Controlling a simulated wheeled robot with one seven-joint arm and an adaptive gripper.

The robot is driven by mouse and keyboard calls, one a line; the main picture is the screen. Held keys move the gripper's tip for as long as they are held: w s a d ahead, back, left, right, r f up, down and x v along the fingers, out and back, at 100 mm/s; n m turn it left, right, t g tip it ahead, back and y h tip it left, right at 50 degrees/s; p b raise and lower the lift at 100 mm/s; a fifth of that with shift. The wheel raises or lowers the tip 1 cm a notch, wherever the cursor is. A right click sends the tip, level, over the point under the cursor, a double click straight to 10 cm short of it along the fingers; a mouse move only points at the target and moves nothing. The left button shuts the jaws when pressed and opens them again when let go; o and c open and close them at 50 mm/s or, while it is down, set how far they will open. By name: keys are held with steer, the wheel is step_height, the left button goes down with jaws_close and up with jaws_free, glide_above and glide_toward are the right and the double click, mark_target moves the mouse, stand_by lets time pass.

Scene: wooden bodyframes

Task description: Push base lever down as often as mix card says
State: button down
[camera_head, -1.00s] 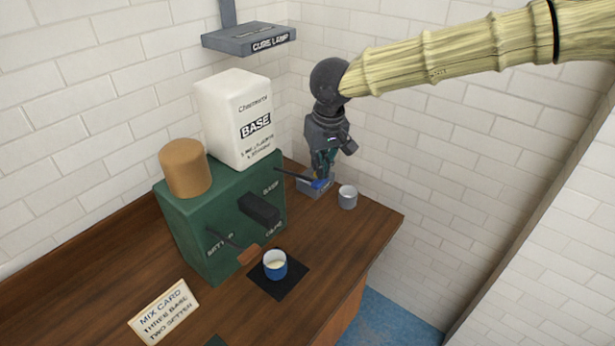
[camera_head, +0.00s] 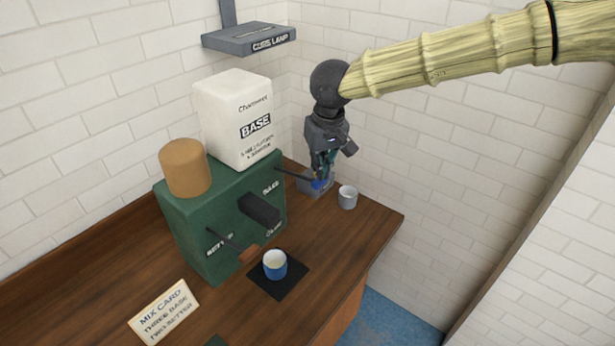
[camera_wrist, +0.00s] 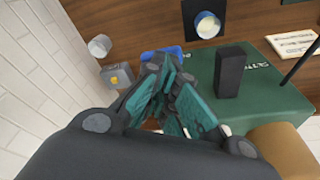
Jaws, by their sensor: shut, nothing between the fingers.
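The green dispenser (camera_head: 230,215) has a base lever, a dark rod with a blue handle (camera_head: 317,185) on its right side. My gripper (camera_head: 321,176) is shut and empty, its fingertips at the blue handle from above. In the wrist view the blue handle (camera_wrist: 168,51) shows just beyond the closed fingertips (camera_wrist: 167,68), which partly cover it; I cannot tell whether they touch. The mix card (camera_head: 164,313) at the front left reads three base, two setter. A blue cup (camera_head: 275,267) with pale content stands on a black mat (camera_head: 291,284) below the black spout (camera_head: 259,209).
A setter lever with a brown handle (camera_head: 249,255) is at the dispenser's front left. A white base container (camera_head: 232,118) and tan cylinder (camera_head: 186,168) stand on top. A grey cup (camera_head: 347,197) and a small grey box (camera_head: 308,186) are near the lever. A cure lamp (camera_head: 250,39) hangs above.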

mark_target(320, 186)
steer(key=shift+s+d+x, duration=0.1)
steer(key=shift+s+x, duration=0.1)
steer(key=shift+x, duration=0.9)
steer(key=shift+s+d+x, duration=0.1)
steer(key=shift+s+x, duration=0.1)
steer(key=shift+x, duration=0.85)
steer(key=shift+s+d+x, duration=0.1)
steer(key=shift+s+x, duration=0.1)
steer(key=shift+x, duration=0.9)
steer(key=shift+f, duration=0.1)
steer(key=shift+w+a+v, duration=0.1)
steer(key=shift+w+v, duration=0.1)
steer(key=shift+v, duration=0.9)
steer(key=shift+w+a+v, duration=0.1)
steer(key=shift+w+v, duration=0.15)
steer(key=shift+v, duration=0.9)
steer(key=shift+w+a+v, duration=0.1)
steer(key=shift+w+v, duration=0.1)
steer(key=shift+v, duration=0.9)
steer(key=shift+w+a+v, duration=0.1)
steer(key=shift+w+v, duration=0.05)
steer(key=shift+v, duration=0.7)
steer(key=shift+w+a+v, duration=0.1)
steer(key=shift+w+v, duration=0.1)
steer(key=shift+v, duration=0.7)
steer(key=shift+w+v, duration=0.15)
steer(key=shift+v, duration=0.7)
steer(key=shift+s, duration=0.1)
